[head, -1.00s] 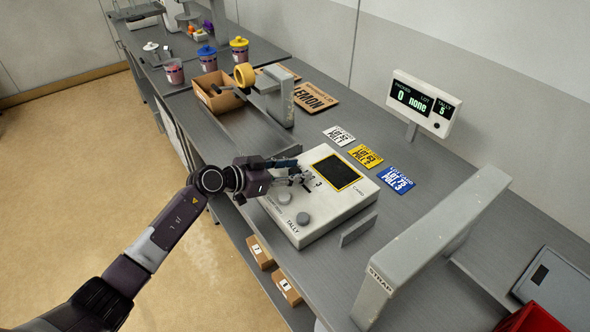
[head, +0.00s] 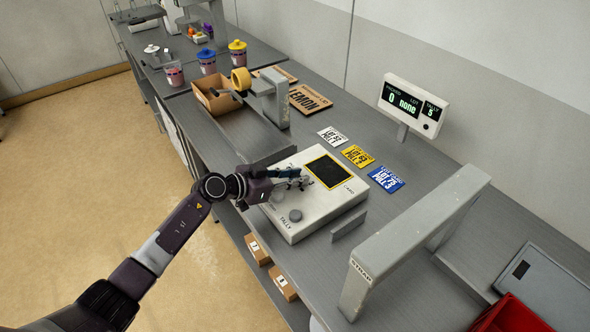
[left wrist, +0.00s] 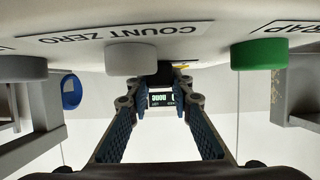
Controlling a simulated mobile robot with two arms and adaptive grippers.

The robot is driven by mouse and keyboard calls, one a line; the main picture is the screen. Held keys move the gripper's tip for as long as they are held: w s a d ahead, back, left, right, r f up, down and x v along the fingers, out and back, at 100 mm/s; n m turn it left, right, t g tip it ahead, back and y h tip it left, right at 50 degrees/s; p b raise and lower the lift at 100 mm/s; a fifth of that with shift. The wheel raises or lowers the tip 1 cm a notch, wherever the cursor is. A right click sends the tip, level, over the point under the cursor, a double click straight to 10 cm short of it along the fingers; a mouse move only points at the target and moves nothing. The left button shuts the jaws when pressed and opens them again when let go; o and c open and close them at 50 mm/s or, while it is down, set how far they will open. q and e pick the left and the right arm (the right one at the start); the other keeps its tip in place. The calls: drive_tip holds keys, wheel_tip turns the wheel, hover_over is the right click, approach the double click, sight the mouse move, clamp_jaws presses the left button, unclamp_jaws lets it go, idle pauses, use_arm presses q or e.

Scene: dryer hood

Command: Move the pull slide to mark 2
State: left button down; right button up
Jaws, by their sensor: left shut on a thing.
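The pull slide is on the white console (head: 335,205), mostly hidden by my left gripper (head: 304,181) in the head view. My left gripper is low over the console top, just left of the black yellow-framed card panel (head: 328,170). In the left wrist view, which is upside down, my left gripper (left wrist: 160,98) is shut on a small dark piece (left wrist: 160,76), which looks like the slide's handle. The slide's scale and mark 2 are hidden, so its position cannot be read.
A grey TALLY knob (head: 295,215) sits on the console near my gripper. A green button (left wrist: 259,54) shows in the left wrist view. White, yellow and blue lot cards (head: 386,179) lie behind. A grey strap arch (head: 415,235) stands at right. The display (head: 412,105) reads 0, none, 5.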

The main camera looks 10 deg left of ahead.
use_arm(q)
drive_tip(key=shift+d+r, duration=0.15)
drive_tip(key=shift+w+a, duration=0.15)
drive_tip(key=shift+a, duration=0.1)
drive_tip(key=c, duration=2.1)
unclamp_jaws()
drive_tip(key=shift+w+a+f, duration=0.1)
drive_tip(key=shift+a+f, duration=0.05)
drive_tip(key=shift+f, duration=0.05)
drive_tip(key=o, duration=0.4)
drive_tip(key=shift+r, duration=0.1)
drive_tip(key=shift+s+a+r, duration=0.1)
drive_tip(key=shift+s+a, duration=0.3)
drive_tip(key=shift+s, duration=0.05)
drive_tip(key=v, duration=1)
drive_tip(key=shift+s+a+r, duration=0.1)
drive_tip(key=shift+s+r, duration=0.1)
drive_tip(key=shift+s, duration=0.2)
use_arm(e)
drive_tip(key=shift+d, duration=0.1)
